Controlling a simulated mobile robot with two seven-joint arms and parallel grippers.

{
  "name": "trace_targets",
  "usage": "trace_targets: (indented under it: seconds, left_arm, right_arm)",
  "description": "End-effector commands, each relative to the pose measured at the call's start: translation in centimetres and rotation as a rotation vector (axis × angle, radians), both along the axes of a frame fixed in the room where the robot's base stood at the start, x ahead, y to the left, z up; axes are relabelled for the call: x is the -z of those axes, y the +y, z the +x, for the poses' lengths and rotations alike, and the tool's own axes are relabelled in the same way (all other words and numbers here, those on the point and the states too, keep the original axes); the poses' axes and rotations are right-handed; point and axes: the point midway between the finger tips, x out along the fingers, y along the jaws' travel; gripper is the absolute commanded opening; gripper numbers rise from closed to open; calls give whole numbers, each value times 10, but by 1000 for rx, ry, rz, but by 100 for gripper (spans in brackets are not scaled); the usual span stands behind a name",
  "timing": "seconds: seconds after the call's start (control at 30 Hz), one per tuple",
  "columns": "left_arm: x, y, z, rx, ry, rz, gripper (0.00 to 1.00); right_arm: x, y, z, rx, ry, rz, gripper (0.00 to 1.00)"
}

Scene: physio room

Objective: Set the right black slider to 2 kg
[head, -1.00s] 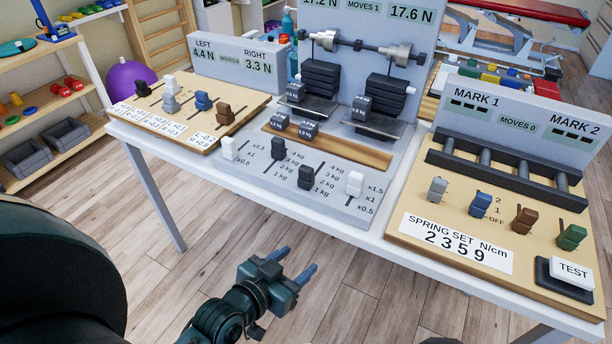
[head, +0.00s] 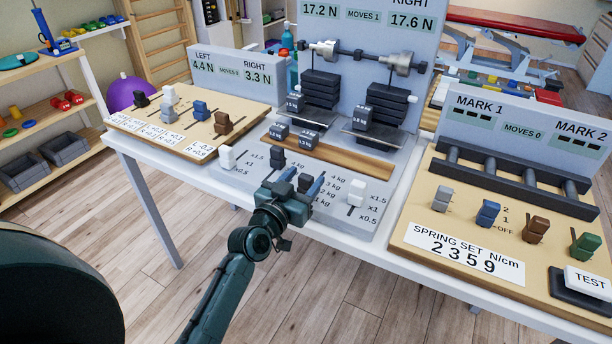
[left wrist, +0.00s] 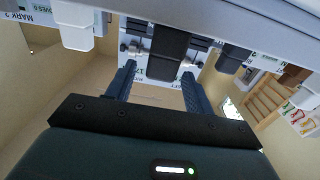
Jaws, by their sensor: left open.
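The right black slider (head: 304,182) stands upright at the lower part of its slot on the grey panel (head: 245,182), beside a scale marked in kg. The mark at its base is hidden by my gripper. My left gripper (head: 303,184) is open, with one finger on each side of this slider. In the left wrist view the black knob (left wrist: 168,45) shows between and just past the two fingertips (left wrist: 158,72). I cannot tell whether either finger touches it. My right gripper is not in view.
The left black slider (head: 277,154) stands left of my fingers, and the right white slider (head: 356,190) close on their right. A rack with black weights (head: 320,88) stands behind. The display board (head: 345,15) reads 17.2 N, 17.6 N and MOVES 1.

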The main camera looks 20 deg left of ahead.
Motion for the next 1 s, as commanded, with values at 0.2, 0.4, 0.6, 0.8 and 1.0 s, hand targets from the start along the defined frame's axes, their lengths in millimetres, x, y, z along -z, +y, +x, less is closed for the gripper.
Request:
trace_targets:
  seconds: [0.2,0.4,0.6,0.8,1.0]
  left_arm:
    - [0,-1,15,0,1,-2,53]
    - [0,-1,16,0,1,-1,53]
    - [0,-1,16,0,1,0,42]
    - [0,-1,16,0,1,0,26]
    - [0,-1,16,0,1,0,9]
  right_arm:
    - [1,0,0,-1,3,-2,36]
    - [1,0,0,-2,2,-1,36]
    - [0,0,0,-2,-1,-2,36]
    - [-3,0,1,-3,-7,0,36]
    - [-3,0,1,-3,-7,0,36]
